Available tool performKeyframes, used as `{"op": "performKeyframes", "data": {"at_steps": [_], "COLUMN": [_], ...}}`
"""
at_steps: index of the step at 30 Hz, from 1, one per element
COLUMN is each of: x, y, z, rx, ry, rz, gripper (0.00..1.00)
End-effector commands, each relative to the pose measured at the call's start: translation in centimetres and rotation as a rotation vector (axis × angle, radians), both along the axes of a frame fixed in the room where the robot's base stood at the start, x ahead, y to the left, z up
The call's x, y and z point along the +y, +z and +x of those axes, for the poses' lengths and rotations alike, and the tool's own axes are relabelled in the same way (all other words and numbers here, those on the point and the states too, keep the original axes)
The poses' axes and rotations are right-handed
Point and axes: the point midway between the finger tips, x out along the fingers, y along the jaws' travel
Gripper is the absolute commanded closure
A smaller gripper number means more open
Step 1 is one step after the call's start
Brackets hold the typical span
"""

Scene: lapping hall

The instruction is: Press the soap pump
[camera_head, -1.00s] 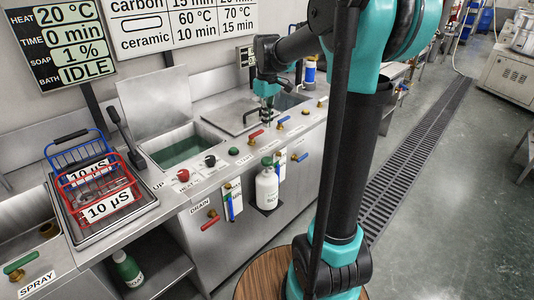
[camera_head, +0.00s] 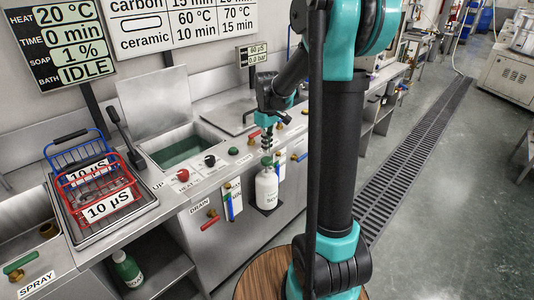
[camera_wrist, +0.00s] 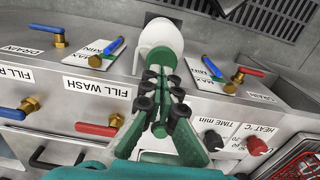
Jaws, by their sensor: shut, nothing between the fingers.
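The soap pump is a white bottle (camera_head: 267,188) with a green pump head (camera_head: 267,161), standing upright against the front of the steel wash bench. My gripper (camera_head: 267,143) is shut and empty, pointing down just above the pump head. In the wrist view, the white bottle (camera_wrist: 160,36) lies beyond my shut fingers (camera_wrist: 162,78), and the green pump head (camera_wrist: 165,58) shows partly behind them. I cannot tell whether the fingertips touch the pump head.
The bench front carries a red valve handle (camera_head: 210,222) and blue handles near the bottle. A wash basin (camera_head: 178,150) is behind. Red and blue wire baskets (camera_head: 97,192) stand on the left. A floor drain (camera_head: 410,165) runs through open floor at right.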

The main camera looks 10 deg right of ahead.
Motion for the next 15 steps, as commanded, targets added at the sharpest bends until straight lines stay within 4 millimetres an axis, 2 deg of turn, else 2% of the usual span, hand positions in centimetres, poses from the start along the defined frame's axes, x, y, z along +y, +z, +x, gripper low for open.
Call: {"op": "performKeyframes", "data": {"at_steps": [6,15], "x": [0.0,0.0], "y": [-2.4,-2.9], "z": [0.0,0.0], "rx": [0.000,0.000], "ry": [0.000,0.000], "rz": [0.000,0.000], "gripper": [1.00,1.00]}}
